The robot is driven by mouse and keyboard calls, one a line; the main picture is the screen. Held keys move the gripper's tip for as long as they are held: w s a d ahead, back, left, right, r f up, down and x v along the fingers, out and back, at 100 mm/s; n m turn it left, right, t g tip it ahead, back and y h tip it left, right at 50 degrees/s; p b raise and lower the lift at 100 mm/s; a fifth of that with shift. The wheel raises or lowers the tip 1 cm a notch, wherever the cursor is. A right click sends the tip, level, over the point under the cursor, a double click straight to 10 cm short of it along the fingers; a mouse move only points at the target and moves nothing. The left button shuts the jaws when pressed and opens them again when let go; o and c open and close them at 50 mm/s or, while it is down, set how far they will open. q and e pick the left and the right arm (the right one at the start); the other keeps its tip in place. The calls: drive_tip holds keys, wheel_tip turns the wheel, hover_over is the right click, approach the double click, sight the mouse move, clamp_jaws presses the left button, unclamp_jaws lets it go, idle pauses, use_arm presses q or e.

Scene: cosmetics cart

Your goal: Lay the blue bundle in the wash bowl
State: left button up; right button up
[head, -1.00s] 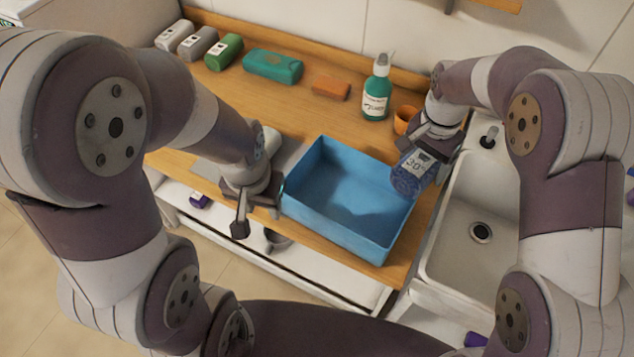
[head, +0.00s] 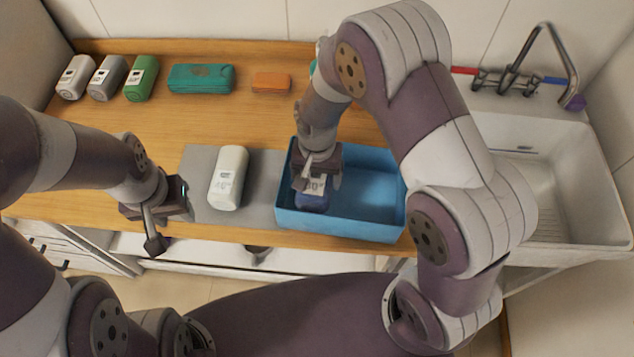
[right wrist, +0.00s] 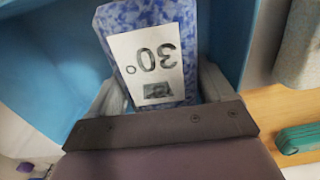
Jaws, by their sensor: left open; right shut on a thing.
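The blue bundle (head: 312,200) is mottled blue with a white "30°" label. My right gripper (head: 318,172) is shut on it. In the right wrist view the bundle (right wrist: 150,50) stands between the fingers, with blue walls around it. The blue rectangular tub (head: 368,225), which looks like the wash bowl, stands on the wooden counter. The bundle is at the left part of the tub, within its outline; whether it touches the floor I cannot tell. My left gripper (head: 160,218) is open and empty, left of the grey mat near the counter's front edge.
A white bundle (head: 229,178) lies on the grey mat (head: 262,180) left of the tub. White, grey and green rolls, a teal pack (head: 201,78) and an orange block (head: 271,82) lie at the back. A white sink (head: 590,195) with a tap is at right.

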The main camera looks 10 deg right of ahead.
drive_tip(key=f, duration=0.4)
drive_tip(key=shift+s+d+f+p, duration=0.15)
drive_tip(key=shift+d+f+p, duration=0.05)
drive_tip(key=shift+f+p, duration=0.1)
drive_tip(key=shift+a, duration=0.1)
drive_tip(key=shift+f, duration=0.1)
